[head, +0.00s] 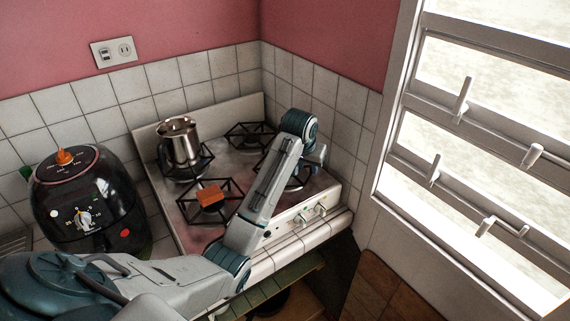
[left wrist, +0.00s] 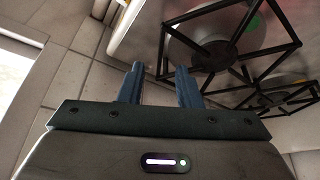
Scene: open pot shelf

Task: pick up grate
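Black wire grates sit over the burners of the stove (head: 178,212). The front right grate (head: 297,182) is partly hidden behind my left arm in the head view. Others are the back right grate (head: 250,135), the front left grate (head: 228,191) and the back left grate (head: 203,160). In the left wrist view one grate (left wrist: 268,56) is large and close, right of my left gripper (left wrist: 160,72), with another behind it. The left gripper's two blue fingers are apart with nothing between them. My right gripper is in neither view.
A steel pitcher (head: 181,143) stands on the back left grate. An orange block (head: 210,195) is on the front left grate. A black air fryer (head: 88,205) stands left of the stove. Tiled walls close in behind and right; a window (head: 480,130) is at the right.

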